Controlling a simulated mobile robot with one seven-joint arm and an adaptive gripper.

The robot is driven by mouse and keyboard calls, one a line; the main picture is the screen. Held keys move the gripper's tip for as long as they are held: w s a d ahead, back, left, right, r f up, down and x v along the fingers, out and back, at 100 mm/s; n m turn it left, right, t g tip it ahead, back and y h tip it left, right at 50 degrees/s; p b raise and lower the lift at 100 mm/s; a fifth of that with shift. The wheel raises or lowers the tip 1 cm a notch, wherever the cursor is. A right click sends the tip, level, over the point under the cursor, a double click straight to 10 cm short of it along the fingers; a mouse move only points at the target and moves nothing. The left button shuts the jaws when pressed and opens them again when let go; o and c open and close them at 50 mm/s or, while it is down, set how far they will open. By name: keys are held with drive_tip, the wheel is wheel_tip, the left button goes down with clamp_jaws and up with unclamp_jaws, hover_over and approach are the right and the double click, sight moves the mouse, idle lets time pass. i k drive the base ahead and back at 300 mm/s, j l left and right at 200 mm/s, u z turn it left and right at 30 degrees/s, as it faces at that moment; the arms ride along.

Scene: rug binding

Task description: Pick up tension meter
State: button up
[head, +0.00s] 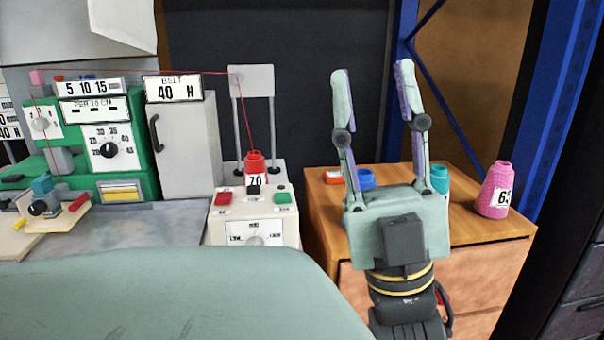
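My gripper (372,85) points upward in front of the wooden cabinet (462,212). Its two fingers are well apart, with nothing between them. No item is clearly labelled as a tension meter. A small orange-red item (332,177) lies on the cabinet top, just left of my gripper and partly hidden by it; I cannot tell whether it is the meter. A cream box (250,226) with a dial and red and green buttons stands left of the cabinet, carrying a red thread cone (255,165).
A pink cone (496,190) stands at the cabinet's right. Blue (367,179) and teal (440,178) items sit partly behind my gripper. A green machine (105,135) and grey cabinet (185,135) stand left. A blue rack post (555,100) rises at right.

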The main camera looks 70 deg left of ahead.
sight(331, 176)
drive_tip(key=u, duration=1.85)
drive_tip(key=i+l+u, duration=0.25)
drive_tip(key=l+u, duration=0.3)
drive_tip(key=i+l, duration=0.05)
drive_tip(key=l, duration=0.05)
